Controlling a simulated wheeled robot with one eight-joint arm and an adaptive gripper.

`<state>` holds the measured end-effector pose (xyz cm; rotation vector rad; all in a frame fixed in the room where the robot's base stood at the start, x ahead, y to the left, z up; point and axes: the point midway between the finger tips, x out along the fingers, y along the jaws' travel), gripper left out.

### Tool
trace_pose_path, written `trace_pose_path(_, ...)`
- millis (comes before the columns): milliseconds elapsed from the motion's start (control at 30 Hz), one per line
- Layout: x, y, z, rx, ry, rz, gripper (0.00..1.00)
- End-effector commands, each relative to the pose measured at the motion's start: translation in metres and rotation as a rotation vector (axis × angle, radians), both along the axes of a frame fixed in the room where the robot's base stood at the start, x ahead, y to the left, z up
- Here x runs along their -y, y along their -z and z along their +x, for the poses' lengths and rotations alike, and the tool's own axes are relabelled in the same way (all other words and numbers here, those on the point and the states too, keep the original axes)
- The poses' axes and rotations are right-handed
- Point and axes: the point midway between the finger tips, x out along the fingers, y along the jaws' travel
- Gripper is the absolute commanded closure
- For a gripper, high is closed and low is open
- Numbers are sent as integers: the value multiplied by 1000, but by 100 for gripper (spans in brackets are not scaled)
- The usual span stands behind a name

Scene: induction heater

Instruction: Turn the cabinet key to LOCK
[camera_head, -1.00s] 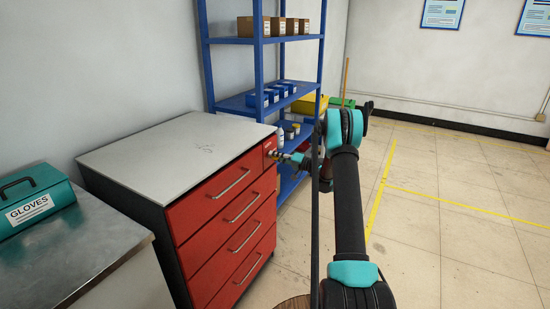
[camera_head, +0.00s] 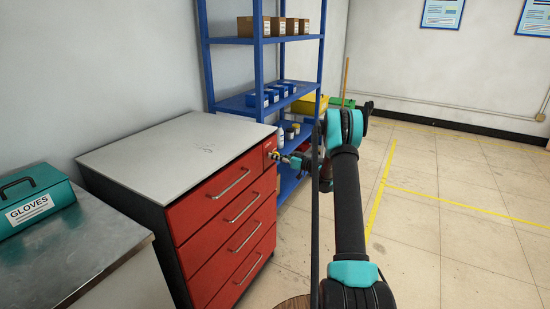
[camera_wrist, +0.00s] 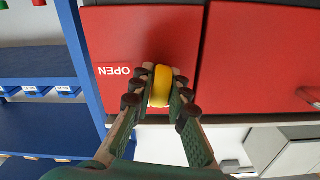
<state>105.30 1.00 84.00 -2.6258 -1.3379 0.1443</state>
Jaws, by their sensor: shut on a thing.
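The yellow cabinet key (camera_wrist: 160,86) sits at the red front of the drawer cabinet (camera_wrist: 240,60). My gripper (camera_wrist: 160,98) is shut on the key, with one finger on each side of its rounded grip. A white OPEN label (camera_wrist: 114,71) shows upside down just left of the key in the wrist view. No LOCK label can be seen. In the head view my gripper (camera_head: 279,157) is at the upper right corner of the cabinet (camera_head: 215,218), where the key is small and mostly covered.
A blue shelf rack (camera_head: 263,70) with boxes and bottles stands just behind the cabinet. Long drawer handles (camera_head: 229,184) stick out of the front. A metal table (camera_head: 60,250) with a teal GLOVES box (camera_head: 35,200) is at left. The floor at right is clear.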

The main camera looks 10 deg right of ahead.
Motion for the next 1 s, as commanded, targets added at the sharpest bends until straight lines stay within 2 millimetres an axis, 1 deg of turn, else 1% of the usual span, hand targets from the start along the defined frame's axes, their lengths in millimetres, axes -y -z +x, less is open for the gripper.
trace_pose_path(200, 1, 1, 0, 104, 1, -77, 100)
trace_pose_path(400, 1, 1, -1, 161, 1, -119, 100)
trace_pose_path(967, 1, 1, -1, 186, 1, -137, 100)
trace_pose_path(1000, 1, 1, -1, 186, 1, -137, 84)
